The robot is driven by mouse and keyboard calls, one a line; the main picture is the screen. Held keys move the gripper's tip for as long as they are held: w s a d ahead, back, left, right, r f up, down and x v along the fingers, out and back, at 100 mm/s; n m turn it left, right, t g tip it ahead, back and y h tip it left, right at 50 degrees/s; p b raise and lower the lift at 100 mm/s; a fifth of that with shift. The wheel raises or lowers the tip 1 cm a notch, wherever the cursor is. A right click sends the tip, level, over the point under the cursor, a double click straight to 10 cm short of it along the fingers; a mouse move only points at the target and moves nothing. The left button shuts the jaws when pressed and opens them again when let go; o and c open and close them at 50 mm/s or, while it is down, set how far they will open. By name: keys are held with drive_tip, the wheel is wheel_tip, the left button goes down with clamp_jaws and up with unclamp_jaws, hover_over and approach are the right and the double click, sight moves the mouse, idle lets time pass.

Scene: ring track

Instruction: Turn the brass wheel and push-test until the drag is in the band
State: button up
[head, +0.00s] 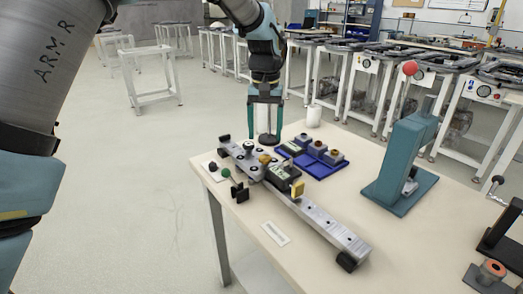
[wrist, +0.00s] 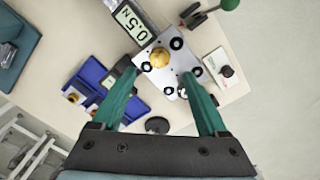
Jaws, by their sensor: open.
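A long grey rail track (head: 325,222) lies diagonally on the table. My gripper (head: 265,135) points down over the far end of the track. In the wrist view the green fingers of my gripper (wrist: 160,80) are spread and empty, with the brass wheel just beyond their tips, apart from both.
A blue tray (head: 322,171) with several small blocks lies behind the track. A teal press (head: 400,165) with a red knob stands at right. A green ball knob (head: 226,169) and white card (head: 275,233) lie near the front edge. A black disc (head: 269,138) is close behind my gripper.

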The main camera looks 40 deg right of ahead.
sight(265, 157)
wheel_tip(265, 157, down, 7)
drive_tip(key=shift+r+p, duration=0.1)
drive_tip(key=shift+p, duration=0.5)
clamp_jaws()
idle(0.3)
